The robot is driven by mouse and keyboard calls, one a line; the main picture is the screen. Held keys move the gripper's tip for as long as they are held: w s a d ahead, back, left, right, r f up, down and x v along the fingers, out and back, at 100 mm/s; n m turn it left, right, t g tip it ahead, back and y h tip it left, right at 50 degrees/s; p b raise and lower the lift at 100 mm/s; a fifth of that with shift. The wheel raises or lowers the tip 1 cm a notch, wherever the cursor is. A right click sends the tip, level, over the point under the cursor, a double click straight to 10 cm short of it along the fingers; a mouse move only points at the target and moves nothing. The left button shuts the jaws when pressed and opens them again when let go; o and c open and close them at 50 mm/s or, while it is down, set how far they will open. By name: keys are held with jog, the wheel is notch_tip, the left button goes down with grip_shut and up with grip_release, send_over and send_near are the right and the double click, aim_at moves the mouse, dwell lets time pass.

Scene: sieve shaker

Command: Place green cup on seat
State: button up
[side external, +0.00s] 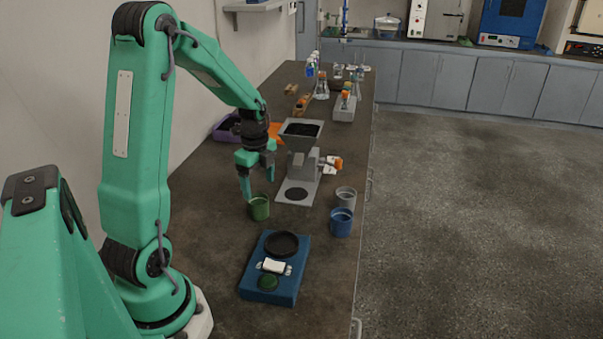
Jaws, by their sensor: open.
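The green cup (260,208) stands upright on the dark bench, left of the grey machine's base. My gripper (258,183) is open and points down just behind and above the cup. Its left finger reaches down close to the cup's rim; I cannot tell whether they touch. Nothing shows between the fingers. All three are empty.
The grey hopper machine (302,150) stands right of my gripper. A blue cup (341,222) and a grey cup (346,197) stand near the right bench edge. A purple tray (222,132) is behind the arm. Bottles and flasks crowd the far end. Bench left of the blue device is clear.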

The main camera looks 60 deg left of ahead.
aim_at(258, 200)
jog(key=shift+s+a+f, duration=0.1)
jog(key=shift+a+f, duration=0.05)
jog(key=shift+f, duration=1.95)
jog(key=shift+s+a+f, duration=0.1)
jog(key=shift+f, duration=2)
jog(key=shift+c, duration=0.5)
jog(key=c, duration=1.1)
jog(key=shift+r, duration=0.15)
jog(key=shift+r, duration=0.85)
notch_tip(258, 200, up, 2)
jog(key=shift+r, duration=0.15)
jog(key=d+r, duration=0.2)
jog(key=d, duration=0.2)
jog(key=d+r, duration=0.2)
jog(key=d, duration=0.1)
jog(key=w+d+r, duration=0.1)
jog(key=d+r, duration=0.1)
jog(key=d, duration=0.2)
jog(key=shift+d+r, duration=0.35)
jog(key=shift+r, duration=0.05)
